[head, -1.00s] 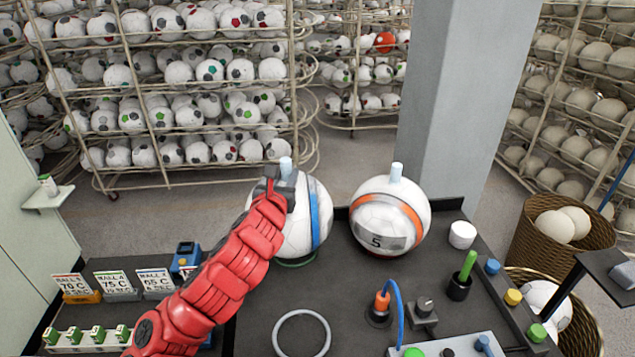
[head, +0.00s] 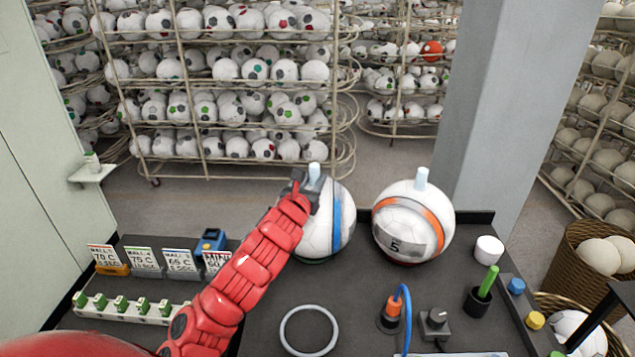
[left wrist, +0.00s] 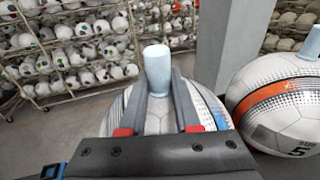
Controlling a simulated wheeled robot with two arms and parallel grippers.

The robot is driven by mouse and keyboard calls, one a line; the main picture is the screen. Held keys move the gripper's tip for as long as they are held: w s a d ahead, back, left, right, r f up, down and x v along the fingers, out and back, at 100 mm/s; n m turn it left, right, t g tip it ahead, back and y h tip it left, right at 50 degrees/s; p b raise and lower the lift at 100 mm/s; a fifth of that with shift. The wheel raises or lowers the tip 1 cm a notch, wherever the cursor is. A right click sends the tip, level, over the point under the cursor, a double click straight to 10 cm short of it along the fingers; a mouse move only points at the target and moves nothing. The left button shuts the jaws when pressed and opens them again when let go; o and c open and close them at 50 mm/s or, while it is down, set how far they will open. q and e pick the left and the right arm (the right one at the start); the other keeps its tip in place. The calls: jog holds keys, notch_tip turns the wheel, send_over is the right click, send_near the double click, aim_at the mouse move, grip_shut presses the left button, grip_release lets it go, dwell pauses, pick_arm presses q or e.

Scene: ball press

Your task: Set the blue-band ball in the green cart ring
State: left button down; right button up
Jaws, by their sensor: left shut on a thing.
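The blue-band ball (head: 318,232) is white with a blue stripe and stands at the back of the dark table, a pale peg (head: 314,172) on its top. A green rim (head: 318,261) shows under it; I cannot tell whether this is the green cart ring. My left gripper (head: 307,186) is at the ball's top, shut on the peg. In the left wrist view the fingers (left wrist: 159,112) stand on both sides of the peg (left wrist: 157,70), with the ball below, partly hidden by the gripper. My right gripper is not in view.
An orange-band ball (head: 413,222) marked 5 stands close on the right, on a red rim. An empty grey ring (head: 309,331) lies in front. A blue cable (head: 407,310), a knob box (head: 435,322) and a cup with a green stick (head: 479,300) stand right. Cards (head: 143,258) stand left.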

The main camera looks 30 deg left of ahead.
pick_arm(q)
jog(key=shift+a+f, duration=0.2)
jog(key=c, duration=0.9)
grip_release()
jog(key=shift+r, duration=0.1)
jog(key=shift+o, duration=1.4)
jog(key=shift+s+d, duration=0.1)
jog(key=shift+d, duration=0.05)
